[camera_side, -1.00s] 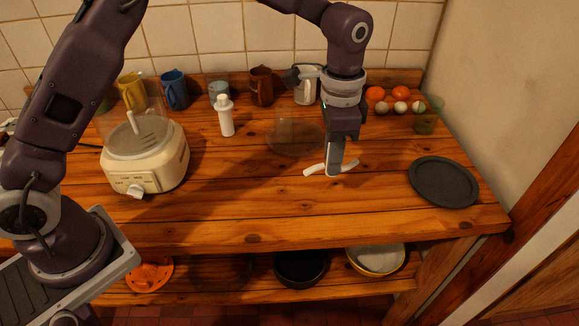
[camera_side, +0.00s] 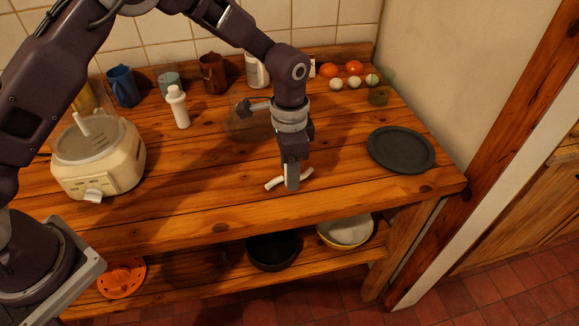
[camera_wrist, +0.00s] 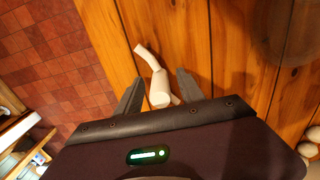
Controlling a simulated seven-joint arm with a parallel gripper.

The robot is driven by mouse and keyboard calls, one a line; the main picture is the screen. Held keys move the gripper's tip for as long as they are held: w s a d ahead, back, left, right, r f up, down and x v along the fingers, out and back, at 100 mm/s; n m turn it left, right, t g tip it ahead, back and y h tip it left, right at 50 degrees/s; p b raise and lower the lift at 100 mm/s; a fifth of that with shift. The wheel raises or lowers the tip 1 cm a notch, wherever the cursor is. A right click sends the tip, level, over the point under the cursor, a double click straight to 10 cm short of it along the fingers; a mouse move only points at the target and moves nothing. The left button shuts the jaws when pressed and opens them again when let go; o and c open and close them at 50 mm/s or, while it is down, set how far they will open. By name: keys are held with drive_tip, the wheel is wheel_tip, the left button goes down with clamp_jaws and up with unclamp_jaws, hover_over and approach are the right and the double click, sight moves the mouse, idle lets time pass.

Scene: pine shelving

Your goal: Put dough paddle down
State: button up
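The dough paddle, a white curved piece with a thick round hub, shows at the side view's middle (camera_side: 274,184) and in the wrist view (camera_wrist: 160,90). It is low at the wooden top shelf (camera_side: 225,210), near the front edge. I cannot tell for sure whether it rests on the wood. My gripper (camera_side: 291,186) points down over it. In the wrist view, my gripper (camera_wrist: 160,77) has its fingers apart on either side of the hub, with gaps showing on both sides.
A dark round plate (camera_side: 401,150) lies to the right. A cream food processor (camera_side: 98,165) and a white bottle (camera_side: 177,107) stand left. Mugs (camera_side: 213,74), oranges (camera_side: 354,68) and eggs (camera_side: 354,82) line the back. A glass lid-like disc (camera_side: 247,122) lies behind my gripper.

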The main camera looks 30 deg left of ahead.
wheel_tip(320, 180, up, 12)
drive_tip(key=shift+r, duration=0.15)
drive_tip(key=shift+s+a+r, duration=0.1)
drive_tip(key=shift+a+r, duration=0.05)
drive_tip(key=shift+r, duration=0.2)
drive_tip(key=s+a+r+n+t, duration=0.3)
drive_tip(key=s+a+r+n, duration=0.2)
drive_tip(key=s+a+r, duration=0.7)
drive_tip(key=s+a+f+n+t, duration=0.1)
drive_tip(key=s+n, duration=0.3)
drive_tip(key=s, duration=1.1)
drive_tip(key=shift+s+a+f+t, duration=0.35)
drive_tip(key=shift+a+t, duration=0.3)
drive_tip(key=shift+t, duration=0.15)
